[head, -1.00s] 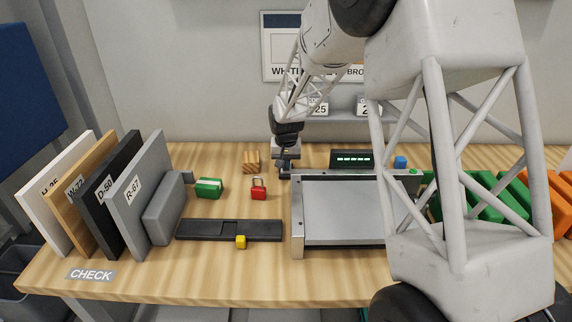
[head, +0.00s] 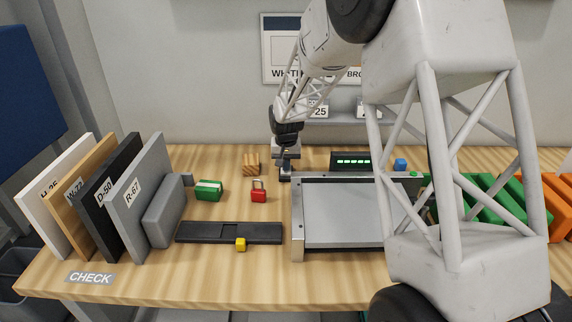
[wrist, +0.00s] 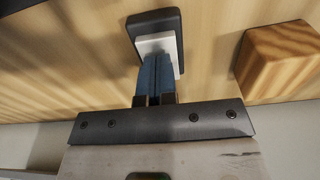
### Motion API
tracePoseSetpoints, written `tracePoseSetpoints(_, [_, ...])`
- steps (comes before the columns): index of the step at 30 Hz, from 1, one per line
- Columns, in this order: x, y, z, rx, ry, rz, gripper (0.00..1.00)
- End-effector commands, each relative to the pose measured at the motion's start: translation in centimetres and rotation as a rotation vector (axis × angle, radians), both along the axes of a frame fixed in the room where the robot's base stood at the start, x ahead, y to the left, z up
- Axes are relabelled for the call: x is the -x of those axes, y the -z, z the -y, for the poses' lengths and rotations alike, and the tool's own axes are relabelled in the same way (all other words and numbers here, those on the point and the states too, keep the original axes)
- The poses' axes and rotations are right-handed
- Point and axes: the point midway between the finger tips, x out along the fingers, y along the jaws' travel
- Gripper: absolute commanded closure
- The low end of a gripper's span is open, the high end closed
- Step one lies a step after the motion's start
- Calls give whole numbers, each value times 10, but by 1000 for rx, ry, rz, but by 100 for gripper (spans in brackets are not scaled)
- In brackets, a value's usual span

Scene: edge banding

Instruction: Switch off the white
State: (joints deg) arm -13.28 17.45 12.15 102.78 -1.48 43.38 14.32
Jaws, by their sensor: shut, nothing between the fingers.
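A white switch (wrist: 154,43) in a black surround (wrist: 168,22) shows in the wrist view, at the closed fingertips. My gripper (wrist: 155,62) is shut and empty, with its blue-grey fingertips over the switch's near part. They look to be touching it or very close; the exact contact is hidden. In the head view my gripper (head: 285,175) points down at the table, just left of the grey machine's back corner. The switch cannot be made out there. A small display (head: 352,161) with green lit marks stands behind the machine.
The grey machine (head: 345,215) lies right of my gripper. A wooden block (head: 251,162), a red padlock (head: 259,192) and a green box (head: 208,190) lie to its left. A dark rail with a yellow knob (head: 240,244) is in front. Upright boards (head: 137,195) stand left.

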Motion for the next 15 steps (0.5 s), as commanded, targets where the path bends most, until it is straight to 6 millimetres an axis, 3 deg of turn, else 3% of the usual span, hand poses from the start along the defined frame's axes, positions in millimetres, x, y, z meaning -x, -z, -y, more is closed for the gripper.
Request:
tracePoseSetpoints(5, [3, -15, 1, 1, 0, -1, 100])
tracePoseSetpoints(15, [6, -75, 0, -1, 0, 6, 100])
